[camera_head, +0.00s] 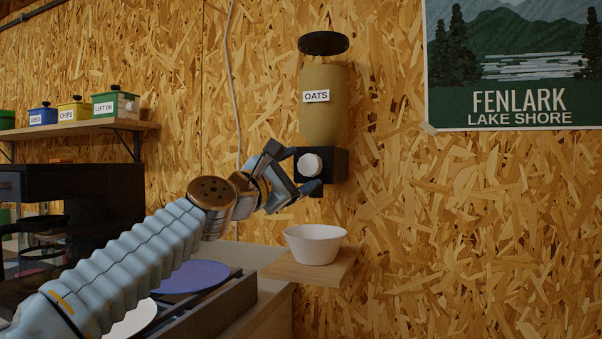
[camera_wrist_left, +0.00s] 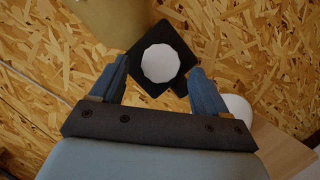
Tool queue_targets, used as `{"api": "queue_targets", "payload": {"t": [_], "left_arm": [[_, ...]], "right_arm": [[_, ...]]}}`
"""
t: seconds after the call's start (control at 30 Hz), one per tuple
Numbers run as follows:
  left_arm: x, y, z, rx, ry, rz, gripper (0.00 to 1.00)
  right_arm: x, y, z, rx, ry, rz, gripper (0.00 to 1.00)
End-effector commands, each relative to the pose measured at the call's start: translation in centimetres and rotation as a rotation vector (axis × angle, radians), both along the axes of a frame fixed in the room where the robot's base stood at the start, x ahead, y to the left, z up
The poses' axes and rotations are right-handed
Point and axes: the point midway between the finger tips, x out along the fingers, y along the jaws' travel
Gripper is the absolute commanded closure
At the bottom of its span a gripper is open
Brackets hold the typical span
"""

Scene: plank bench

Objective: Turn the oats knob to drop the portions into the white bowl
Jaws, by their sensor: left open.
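The oats dispenser (camera_head: 323,115) is on the wall, with a tan body, a black lid and an OATS label. Its white round knob (camera_head: 310,165) sits on the front of a black block at the bottom. The knob also shows in the left wrist view (camera_wrist_left: 160,63), ahead of the fingertips. My left gripper (camera_head: 304,170) is open at the knob, with one finger above and one below it in the head view. I cannot tell whether the fingers touch the knob. The white bowl (camera_head: 315,246) stands upright below the dispenser. Its inside is mostly hidden. My right gripper is not in view.
The bowl stands on a small wooden ledge (camera_head: 335,271). A blue plate (camera_head: 192,277) and a white plate (camera_head: 134,316) lie at the lower left, beside my arm. A shelf (camera_head: 90,128) with small labelled containers hangs at the left. The wall right of the dispenser is clear below a poster (camera_head: 515,65).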

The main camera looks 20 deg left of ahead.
Motion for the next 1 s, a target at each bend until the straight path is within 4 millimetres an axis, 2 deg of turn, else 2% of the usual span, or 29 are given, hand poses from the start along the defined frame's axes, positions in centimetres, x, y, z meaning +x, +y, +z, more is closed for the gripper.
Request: {"api": "queue_targets", "payload": {"t": [0.03,0.2,0.4,0.5,0.67,1.0], "left_arm": [[-0.9,0.4,-0.6,0.0,-0.002,0.003,0.25],[-4.8,1.7,-1.8,0.0,-0.002,0.002,0.25],[-8.9,3.2,-2.8,0.001,-0.002,0.002,0.25],[-10.3,3.7,-3.0,0.001,-0.001,0.001,0.25],[-11.3,4.1,-3.2,0.001,0.001,0.0,0.25],[-11.5,4.2,-3.1,-0.007,0.001,0.002,0.25]], "right_arm": [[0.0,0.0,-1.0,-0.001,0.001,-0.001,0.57],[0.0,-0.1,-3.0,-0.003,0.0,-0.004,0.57],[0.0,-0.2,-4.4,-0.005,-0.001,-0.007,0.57],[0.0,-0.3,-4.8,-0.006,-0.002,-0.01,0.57],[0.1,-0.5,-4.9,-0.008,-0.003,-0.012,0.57],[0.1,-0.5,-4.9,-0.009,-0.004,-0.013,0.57]]}}
